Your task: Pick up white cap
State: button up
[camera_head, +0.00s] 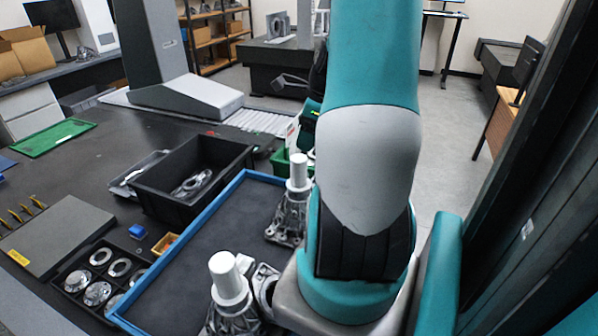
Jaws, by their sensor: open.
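Two white caps stand upright on grey metal castings. The nearer white cap (230,279) is a smooth cylinder with a wider lower rim, at the bottom centre-left. The farther white cap (299,171) is a similar, smaller-looking cylinder just left of my arm. The nearer casting (234,322) is cut off by the bottom edge; the farther casting (287,217) is partly hidden by my arm. My teal and grey arm fills the centre right and runs out of the top. I cannot make out my gripper or its fingers in this view.
A blue-rimmed dark tray (178,236) has a bare middle, left of the castings. A black bin (193,165) with metal parts stands behind it. A box of metal rings (100,275) lies to its left. A dark machine column (153,45) rises behind.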

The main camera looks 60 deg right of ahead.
aim_at(300, 158)
jog(key=x, duration=0.5)
jog(key=shift+a+p, duration=0.1)
jog(key=shift+p, duration=0.2)
jog(key=shift+p+x, duration=0.85)
jog(key=shift+x, duration=1.75)
jog(key=shift+a+r, duration=0.1)
jog(key=shift+a, duration=0.1)
jog(key=c, duration=1)
